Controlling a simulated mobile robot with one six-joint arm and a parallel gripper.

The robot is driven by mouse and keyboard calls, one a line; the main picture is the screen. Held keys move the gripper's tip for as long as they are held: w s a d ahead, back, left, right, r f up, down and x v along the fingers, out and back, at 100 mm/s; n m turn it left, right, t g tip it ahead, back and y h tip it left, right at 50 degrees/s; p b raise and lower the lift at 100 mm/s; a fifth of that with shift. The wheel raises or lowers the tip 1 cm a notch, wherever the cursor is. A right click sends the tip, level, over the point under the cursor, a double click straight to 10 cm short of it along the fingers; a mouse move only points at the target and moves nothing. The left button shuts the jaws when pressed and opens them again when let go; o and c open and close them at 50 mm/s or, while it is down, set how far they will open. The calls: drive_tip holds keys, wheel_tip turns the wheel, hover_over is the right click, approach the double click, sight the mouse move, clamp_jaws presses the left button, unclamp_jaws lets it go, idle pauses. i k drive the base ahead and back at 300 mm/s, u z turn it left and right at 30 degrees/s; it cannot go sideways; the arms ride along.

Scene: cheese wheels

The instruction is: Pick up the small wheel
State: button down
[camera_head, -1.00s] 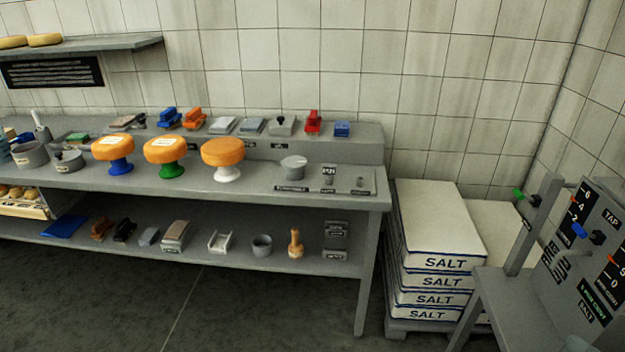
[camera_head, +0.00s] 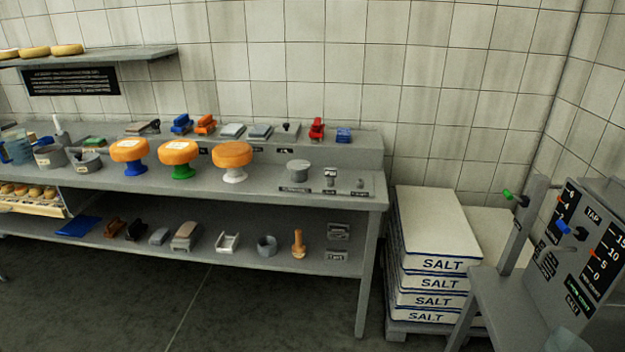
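Three orange cheese wheels stand in a row on the grey bench, each on its own pedestal. One wheel (camera_head: 129,147) is on a blue stand (camera_head: 135,168), one (camera_head: 179,150) on a green stand (camera_head: 183,172), and one (camera_head: 233,152) on a white stand (camera_head: 235,175). The one on blue looks slightly narrower, but I cannot tell whether it is truly smaller. Pale yellow wheels (camera_head: 67,49) lie on the wall shelf at upper left. Several small round pieces (camera_head: 35,191) sit in a tray at the left. My gripper is not in view.
The grey bench (camera_head: 265,185) has a lower shelf with tools and a raised back ledge with blocks and brushes. Salt sacks (camera_head: 440,230) are stacked right of the bench. A grey stand with dials (camera_head: 580,240) is at far right. Dark floor (camera_head: 270,310) is open in front.

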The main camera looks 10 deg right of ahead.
sight(236, 154)
drive_tip(key=u, duration=0.2)
drive_tip(key=i, duration=1.4)
drive_tip(key=u, duration=0.05)
